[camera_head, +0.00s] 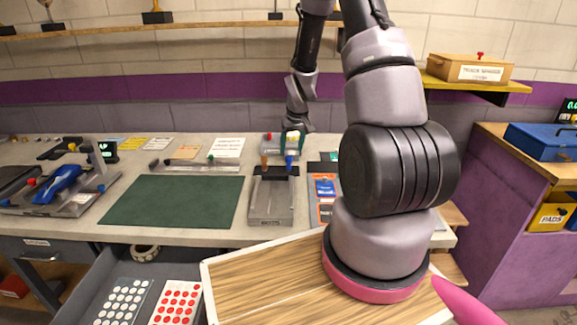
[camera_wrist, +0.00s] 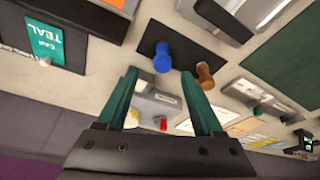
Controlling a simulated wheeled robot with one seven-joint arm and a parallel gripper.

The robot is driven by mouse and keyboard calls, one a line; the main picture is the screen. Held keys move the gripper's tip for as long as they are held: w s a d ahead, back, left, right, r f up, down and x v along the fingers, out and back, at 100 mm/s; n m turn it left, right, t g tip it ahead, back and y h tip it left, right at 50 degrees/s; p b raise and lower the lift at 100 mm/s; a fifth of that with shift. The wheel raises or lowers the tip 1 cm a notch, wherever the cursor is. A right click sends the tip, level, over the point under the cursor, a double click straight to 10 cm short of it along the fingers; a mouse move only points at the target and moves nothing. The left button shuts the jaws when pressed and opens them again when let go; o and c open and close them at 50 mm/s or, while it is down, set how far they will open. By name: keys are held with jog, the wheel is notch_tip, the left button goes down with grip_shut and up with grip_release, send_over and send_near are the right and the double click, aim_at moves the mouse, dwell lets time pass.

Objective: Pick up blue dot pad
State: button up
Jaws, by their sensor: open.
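My gripper (camera_wrist: 160,74) is open in the wrist view, with two teal fingers apart and nothing between them. A blue knob-like piece (camera_wrist: 162,56) stands on a dark plate just beyond the fingertips, apart from them. A brown knob-like piece (camera_wrist: 205,75) stands beside it. In the head view the blue piece (camera_head: 291,155) and the brown piece (camera_head: 264,161) show at the back end of a grey fixture (camera_head: 271,207). I cannot tell whether the blue piece is the blue dot pad.
A dark green mat (camera_head: 172,200) lies left of the fixture. An open drawer holds a white-dot sheet (camera_head: 122,303) and a red-dot sheet (camera_head: 178,302). A wood-grained board (camera_head: 270,285) is in front. A yellow bin labelled PADS (camera_head: 551,216) stands far right.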

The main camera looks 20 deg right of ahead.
aim_at(290, 157)
jog(key=x, duration=0.7)
jog(key=shift+s+a+f, duration=0.1)
jog(key=shift+a+f, duration=0.1)
jog(key=shift+f, duration=0.15)
jog(key=shift+c, duration=0.2)
grip_shut()
